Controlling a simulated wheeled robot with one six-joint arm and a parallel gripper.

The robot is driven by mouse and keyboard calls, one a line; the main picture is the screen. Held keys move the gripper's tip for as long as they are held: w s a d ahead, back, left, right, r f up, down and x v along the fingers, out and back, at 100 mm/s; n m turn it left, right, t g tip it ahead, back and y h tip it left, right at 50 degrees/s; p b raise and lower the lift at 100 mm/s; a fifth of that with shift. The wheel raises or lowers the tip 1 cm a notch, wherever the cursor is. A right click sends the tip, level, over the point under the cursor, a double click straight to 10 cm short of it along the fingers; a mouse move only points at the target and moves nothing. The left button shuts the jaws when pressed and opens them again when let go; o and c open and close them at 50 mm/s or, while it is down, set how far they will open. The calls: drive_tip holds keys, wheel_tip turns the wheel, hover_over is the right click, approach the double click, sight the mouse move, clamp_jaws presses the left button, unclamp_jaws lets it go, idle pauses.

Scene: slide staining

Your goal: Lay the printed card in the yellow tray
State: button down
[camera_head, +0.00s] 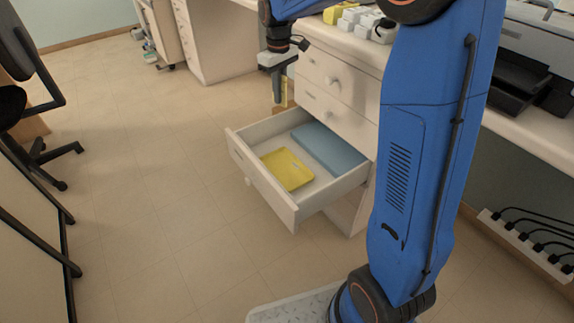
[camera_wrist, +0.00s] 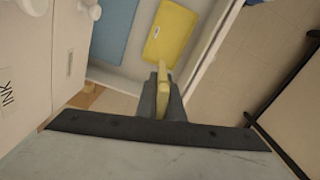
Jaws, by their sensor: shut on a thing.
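My gripper (camera_head: 279,96) points down beside the drawer cabinet, above and beyond the far side of the open drawer. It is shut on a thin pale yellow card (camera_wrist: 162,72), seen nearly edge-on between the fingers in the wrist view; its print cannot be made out. The yellow tray (camera_head: 287,169) lies flat inside the open drawer, towards its front. It also shows in the wrist view (camera_wrist: 170,33), ahead of the fingertips and apart from the card. Its surface looks empty.
A blue tray (camera_head: 328,148) lies behind the yellow one in the open white drawer (camera_head: 262,183). Shut drawers (camera_head: 330,84) rise above it under the counter. A printer (camera_head: 520,70) stands at right, an office chair (camera_head: 30,100) at left. The floor before the drawer is clear.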

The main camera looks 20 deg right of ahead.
drive_tip(key=s+f+m, duration=0.1)
drive_tip(key=s+f, duration=0.2)
drive_tip(key=f, duration=0.5)
drive_tip(key=s+f+m, duration=0.2)
drive_tip(key=f, duration=0.7)
hover_over(286, 170)
wheel_tip(286, 170, down, 5)
drive_tip(key=shift+s+r, duration=0.1)
drive_tip(key=shift+f, duration=2.45)
drive_tip(key=shift+f, duration=0.15)
drive_tip(key=c, duration=1.9)
unclamp_jaws()
